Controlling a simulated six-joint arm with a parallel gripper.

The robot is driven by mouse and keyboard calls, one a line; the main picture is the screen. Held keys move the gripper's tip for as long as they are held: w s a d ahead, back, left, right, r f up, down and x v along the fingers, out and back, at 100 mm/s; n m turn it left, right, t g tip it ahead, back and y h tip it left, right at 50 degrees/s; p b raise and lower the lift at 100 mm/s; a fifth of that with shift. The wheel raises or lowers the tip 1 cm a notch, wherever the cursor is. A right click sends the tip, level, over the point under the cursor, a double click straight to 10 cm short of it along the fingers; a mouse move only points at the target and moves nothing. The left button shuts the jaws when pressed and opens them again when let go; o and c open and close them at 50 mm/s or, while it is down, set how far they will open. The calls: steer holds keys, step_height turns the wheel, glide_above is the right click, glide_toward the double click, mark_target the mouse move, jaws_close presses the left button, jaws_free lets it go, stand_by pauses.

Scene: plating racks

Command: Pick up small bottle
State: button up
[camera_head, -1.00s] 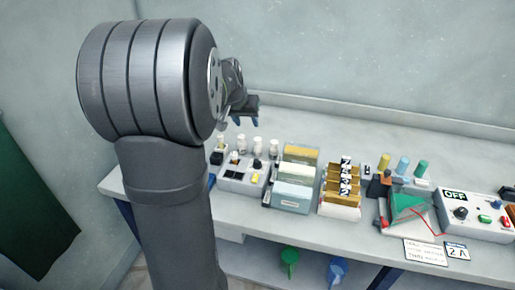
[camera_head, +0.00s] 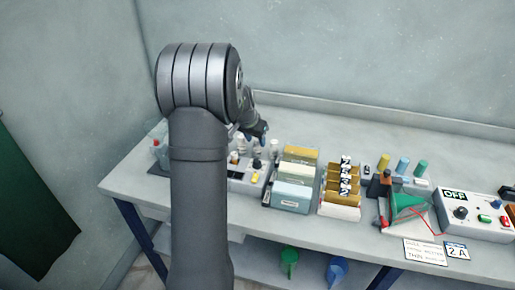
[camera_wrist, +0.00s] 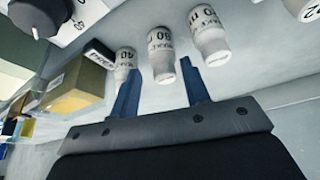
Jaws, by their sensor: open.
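Several small white bottles with grey labels stand in a row. In the wrist view, one marked 80 (camera_wrist: 160,48) appears between the two blue fingertips of my gripper (camera_wrist: 158,70). A bottle marked 40 (camera_wrist: 124,60) is by the left fingertip, and another bottle (camera_wrist: 208,35) is just right of the right fingertip. Whether the fingers touch any bottle cannot be told. In the head view my open gripper (camera_head: 261,132) is above the back of the bench, near a white bottle (camera_head: 273,147); my arm hides part of the row.
A grey box with a black knob (camera_head: 256,164) stands in front of the bottles. The back wall is close behind.

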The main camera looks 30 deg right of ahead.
mark_target(258, 145)
steer(key=shift+w+x, duration=0.2)
steer(key=shift+x, duration=2.65)
steer(key=shift+d+r, duration=0.1)
steer(key=shift+d, duration=0.05)
steer(key=c, duration=0.8)
